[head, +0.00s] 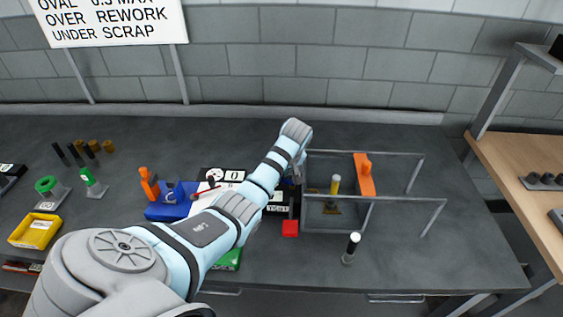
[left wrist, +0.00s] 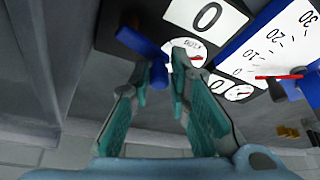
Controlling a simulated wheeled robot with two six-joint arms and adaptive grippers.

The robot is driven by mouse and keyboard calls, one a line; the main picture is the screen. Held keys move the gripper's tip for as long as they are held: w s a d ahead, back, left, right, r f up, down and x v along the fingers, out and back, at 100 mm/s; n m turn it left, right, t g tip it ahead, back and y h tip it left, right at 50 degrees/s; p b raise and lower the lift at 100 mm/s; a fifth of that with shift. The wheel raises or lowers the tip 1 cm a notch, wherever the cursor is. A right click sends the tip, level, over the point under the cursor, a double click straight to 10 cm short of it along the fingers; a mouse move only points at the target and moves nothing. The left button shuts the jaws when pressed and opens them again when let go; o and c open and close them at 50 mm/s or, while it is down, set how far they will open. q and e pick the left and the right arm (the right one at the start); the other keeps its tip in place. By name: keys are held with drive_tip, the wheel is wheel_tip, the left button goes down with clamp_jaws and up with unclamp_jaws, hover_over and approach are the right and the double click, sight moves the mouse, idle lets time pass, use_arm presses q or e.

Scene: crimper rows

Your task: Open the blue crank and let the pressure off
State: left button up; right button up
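The blue crank (left wrist: 140,42) shows in the left wrist view as a short bar with a rounded knob on a black panel, beside a small round gauge with a red mark and a white plate reading 0. My left gripper (left wrist: 160,82) has its teal fingers on either side of the knob. The gaps at the fingertips are too small to tell whether they touch it. In the head view my left arm hides the crank and most of that gripper. The white plate (head: 235,175) shows beside the arm there. My right gripper is not in view.
A white scale card with a red pointer (left wrist: 280,76) lies close by. A black post with a white top (head: 351,248) stands in front.

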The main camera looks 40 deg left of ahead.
use_arm(q)
drive_tip(key=shift+a, duration=0.1)
drive_tip(key=v, duration=0.7)
drive_tip(key=shift+s+r, duration=0.15)
drive_tip(key=shift+r, duration=0.15)
idle(1.8)
